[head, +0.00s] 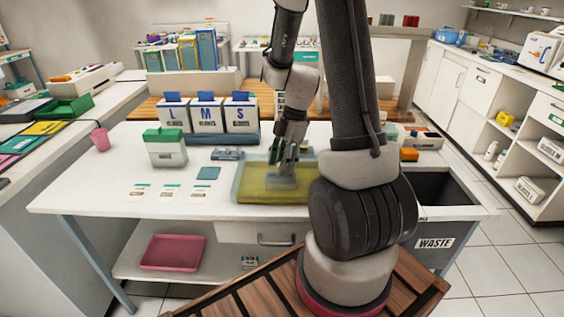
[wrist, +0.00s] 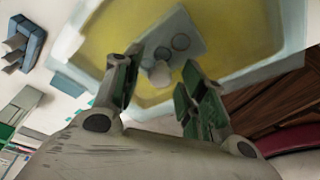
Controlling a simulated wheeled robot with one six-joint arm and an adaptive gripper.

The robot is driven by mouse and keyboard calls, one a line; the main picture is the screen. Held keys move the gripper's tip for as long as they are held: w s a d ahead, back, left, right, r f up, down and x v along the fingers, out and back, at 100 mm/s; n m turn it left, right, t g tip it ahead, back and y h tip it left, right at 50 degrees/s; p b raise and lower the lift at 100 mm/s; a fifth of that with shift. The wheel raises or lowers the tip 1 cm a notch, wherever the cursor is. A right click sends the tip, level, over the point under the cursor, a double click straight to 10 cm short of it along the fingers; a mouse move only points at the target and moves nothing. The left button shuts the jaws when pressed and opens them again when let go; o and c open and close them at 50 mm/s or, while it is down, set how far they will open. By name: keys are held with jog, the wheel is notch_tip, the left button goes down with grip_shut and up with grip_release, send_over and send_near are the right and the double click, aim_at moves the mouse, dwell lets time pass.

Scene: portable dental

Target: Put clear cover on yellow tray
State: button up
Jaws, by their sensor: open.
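The yellow tray (head: 262,197) lies on the white table, left of my arm's base. The clear cover (head: 237,178), a pale bluish see-through shape, appears to lie over the tray; its pale rim (wrist: 278,72) borders the yellow in the wrist view. Whether it is fully seated I cannot tell. A grey plate with round marks and a small pale knob (wrist: 160,74) shows in the middle. My gripper (head: 285,158) is above the middle of the tray, pointing down. In the wrist view its fingers (wrist: 160,68) are apart, with the knob between them; contact is unclear.
Boxes marked L, M and S (head: 205,118) stand at the back. A green-lidded container (head: 165,150), a pink cup (head: 100,140) and a small blue square (head: 208,173) are to the left. A waste opening (head: 447,188) is at the right. The table's front left is mostly clear.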

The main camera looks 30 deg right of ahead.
jog(key=v, duration=1.2)
jog(key=s+a+r+m+t+h, duration=0.1)
jog(key=s+a+r+m+t, duration=0.1)
jog(key=s+r+m, duration=0.3)
jog(key=s+a+r+m+t+h, duration=0.2)
jog(key=s+a+r+m, duration=0.2)
jog(key=s+m, duration=0.7)
jog(key=shift+s+a+r+m, duration=0.25)
jog(key=shift+r+m, duration=0.75)
jog(key=shift+r, duration=0.25)
